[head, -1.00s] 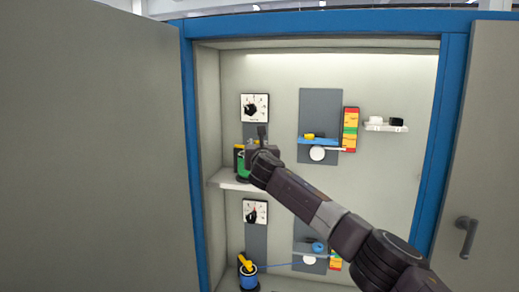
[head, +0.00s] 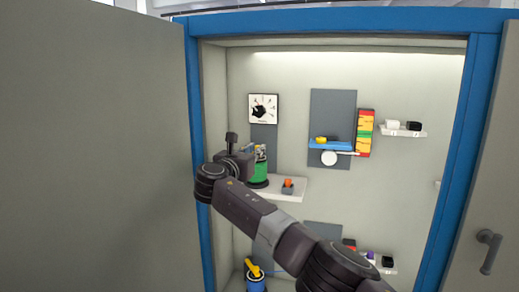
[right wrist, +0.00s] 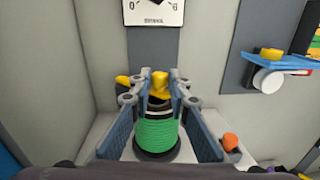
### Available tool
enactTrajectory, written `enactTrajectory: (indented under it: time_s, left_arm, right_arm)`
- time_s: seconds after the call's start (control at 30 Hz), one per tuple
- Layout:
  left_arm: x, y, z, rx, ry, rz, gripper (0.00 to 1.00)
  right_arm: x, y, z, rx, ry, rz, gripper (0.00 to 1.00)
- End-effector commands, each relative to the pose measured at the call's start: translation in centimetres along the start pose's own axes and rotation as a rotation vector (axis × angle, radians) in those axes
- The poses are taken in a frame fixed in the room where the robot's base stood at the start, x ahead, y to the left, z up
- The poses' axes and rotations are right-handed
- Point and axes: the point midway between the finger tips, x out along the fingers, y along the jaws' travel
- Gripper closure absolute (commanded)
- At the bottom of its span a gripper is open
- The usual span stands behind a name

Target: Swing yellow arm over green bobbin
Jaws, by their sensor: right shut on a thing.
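The green bobbin (head: 261,172) stands upright on the upper shelf; it also shows in the right wrist view (right wrist: 157,133), below and between my fingers. My right gripper (head: 234,150) is at the left of the bobbin in the head view. In the right wrist view my right gripper (right wrist: 160,84) has its fingertips closed on the yellow arm (right wrist: 159,78), above the dark top of the bobbin. The fingers hide part of the yellow arm, and whether it touches the bobbin cannot be told. My left gripper is not in view.
A dial (head: 263,108) is on the back wall above the bobbin. A small orange-topped block (head: 288,186) sits right of the bobbin on the shelf (head: 293,195). A blue ledge (head: 330,146) is farther right. The blue cabinet frame (head: 196,130) is close to my right gripper.

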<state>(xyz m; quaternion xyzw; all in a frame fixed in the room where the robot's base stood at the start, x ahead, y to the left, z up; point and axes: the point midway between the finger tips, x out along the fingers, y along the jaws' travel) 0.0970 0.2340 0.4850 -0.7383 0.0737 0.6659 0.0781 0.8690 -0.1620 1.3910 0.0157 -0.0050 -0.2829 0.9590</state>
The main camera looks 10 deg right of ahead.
Motion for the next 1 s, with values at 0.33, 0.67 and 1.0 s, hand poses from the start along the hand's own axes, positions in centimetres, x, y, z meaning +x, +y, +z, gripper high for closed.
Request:
enactTrajectory:
  time_s: [0.33, 0.67, 1.0]
  left_arm:
    - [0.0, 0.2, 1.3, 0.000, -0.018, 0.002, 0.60]
    - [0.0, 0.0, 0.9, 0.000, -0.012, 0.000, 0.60]
    - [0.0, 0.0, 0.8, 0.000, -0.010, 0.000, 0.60]
  right_arm:
    - [0.0, 0.0, 0.0, 0.002, 0.000, 0.001, 0.74]
    - [0.0, 0.0, 0.0, 0.001, 0.000, 0.001, 0.66]
    - [-2.2, 0.1, -0.1, 0.002, 0.000, 0.003, 0.66]
